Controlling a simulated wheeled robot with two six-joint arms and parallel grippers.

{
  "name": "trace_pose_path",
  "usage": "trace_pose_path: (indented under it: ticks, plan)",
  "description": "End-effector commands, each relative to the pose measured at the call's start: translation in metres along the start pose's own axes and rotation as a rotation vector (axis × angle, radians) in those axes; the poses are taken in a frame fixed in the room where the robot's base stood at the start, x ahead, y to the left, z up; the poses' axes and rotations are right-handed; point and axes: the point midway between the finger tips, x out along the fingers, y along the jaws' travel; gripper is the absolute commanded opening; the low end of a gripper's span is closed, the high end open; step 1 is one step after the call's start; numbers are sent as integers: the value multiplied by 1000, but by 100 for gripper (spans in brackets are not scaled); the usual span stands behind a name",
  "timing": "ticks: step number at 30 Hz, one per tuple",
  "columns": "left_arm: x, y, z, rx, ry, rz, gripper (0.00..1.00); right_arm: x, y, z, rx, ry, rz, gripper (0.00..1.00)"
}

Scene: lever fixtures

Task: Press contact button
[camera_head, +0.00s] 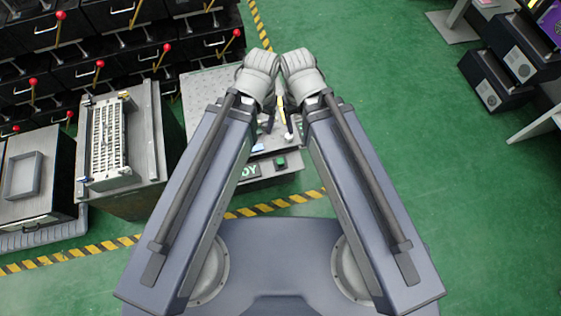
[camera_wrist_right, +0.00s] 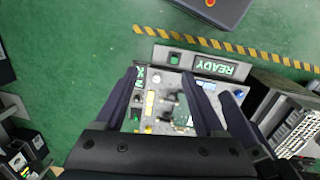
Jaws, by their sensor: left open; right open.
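The fixture (camera_head: 290,162) stands in front of me, mostly hidden by my arms in the head view. A small green button (camera_head: 281,161) sits on its front panel beside a lit sign (camera_head: 250,171). In the right wrist view the button (camera_wrist_right: 175,58) is uncovered, next to the READY sign (camera_wrist_right: 222,68). My right gripper (camera_wrist_right: 158,76) is open and empty, its two dark fingers spread over the fixture's top plate, apart from the button. Another dark finger (camera_wrist_right: 240,118), apparently of my left gripper, shows beside it. In the head view both grippers are largely hidden below my wrists.
A metal cabinet with a white slotted rack (camera_head: 109,140) stands left of the fixture. Shelves with red-knobbed levers (camera_head: 98,64) fill the upper left. Dark boxes (camera_head: 500,70) stand at the right. Green floor (camera_head: 400,130) is clear at right, with yellow-black tape (camera_head: 270,206) before the fixture.

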Motion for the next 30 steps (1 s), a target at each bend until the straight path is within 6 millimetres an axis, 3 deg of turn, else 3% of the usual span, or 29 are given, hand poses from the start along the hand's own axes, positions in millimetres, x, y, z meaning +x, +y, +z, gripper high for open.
trace_pose_path:
  ticks: [6,24,30]
  plan:
    - [0,0,0,0,0,0,71,0,0,0,0,0,0,70]
    - [0,0,0,0,0,0,71,0,0,0,0,0,0,3]
    - [0,0,0,0,0,0,71,0,0,0,0,0,0,0]
